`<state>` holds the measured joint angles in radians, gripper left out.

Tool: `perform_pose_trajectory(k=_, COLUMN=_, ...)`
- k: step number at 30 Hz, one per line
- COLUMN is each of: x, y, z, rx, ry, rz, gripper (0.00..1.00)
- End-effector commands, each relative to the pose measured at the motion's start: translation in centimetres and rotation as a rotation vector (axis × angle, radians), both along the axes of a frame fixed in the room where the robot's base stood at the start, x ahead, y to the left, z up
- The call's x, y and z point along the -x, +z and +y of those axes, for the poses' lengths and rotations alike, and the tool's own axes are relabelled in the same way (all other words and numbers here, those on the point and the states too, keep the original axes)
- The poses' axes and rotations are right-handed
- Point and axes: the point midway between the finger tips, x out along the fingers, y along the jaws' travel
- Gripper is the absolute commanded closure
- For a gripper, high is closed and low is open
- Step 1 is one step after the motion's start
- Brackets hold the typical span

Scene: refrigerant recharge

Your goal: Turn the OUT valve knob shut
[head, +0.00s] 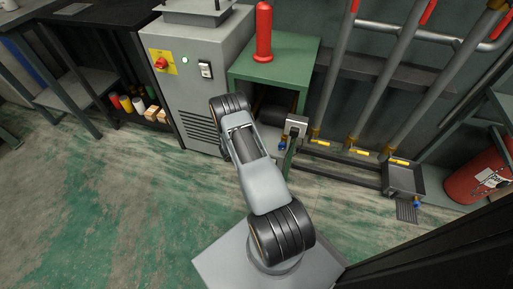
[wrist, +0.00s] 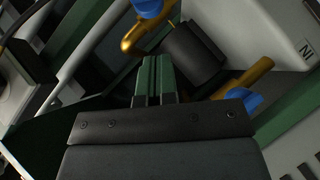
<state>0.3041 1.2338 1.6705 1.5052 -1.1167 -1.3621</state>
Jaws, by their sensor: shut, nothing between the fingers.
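In the wrist view, two brass valves with blue knobs show. One blue knob (wrist: 148,8) is at the top edge, partly cut off, just beyond my fingertips. The other blue knob (wrist: 235,105) is to the right, partly hidden behind my gripper body. A label reading IN, turned round, is on a pale panel (wrist: 305,25) at the right. No OUT label is legible, so I cannot tell which knob is OUT. My gripper (wrist: 159,62) has green fingers, shut and empty, apparently apart from both knobs. A small blue knob (head: 282,145) shows in the head view.
A dark cylinder (wrist: 192,52) lies close right of my fingertips. In the head view, a green stand (head: 275,62) holds a red cylinder (head: 263,32). A grey cabinet (head: 190,75) stands left, pipes (head: 375,75) rise right, and open floor (head: 110,215) lies left.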

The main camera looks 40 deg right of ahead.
Motion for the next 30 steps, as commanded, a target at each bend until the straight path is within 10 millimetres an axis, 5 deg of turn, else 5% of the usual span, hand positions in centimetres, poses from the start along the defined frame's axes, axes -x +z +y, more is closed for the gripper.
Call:
perform_pose_trajectory(k=8, x=0.6, y=-2.4, z=-4.6, rx=-0.001, ry=-0.002, rz=-0.001, gripper=1.0)
perform_pose_trajectory(k=18, x=3.0, y=-4.2, z=-5.8, rx=-0.001, ry=0.0, rz=0.0, gripper=1.0)
perform_pose_trajectory(k=30, x=3.3, y=-4.3, z=-6.0, rx=-0.001, ry=0.001, rz=-0.002, gripper=1.0)
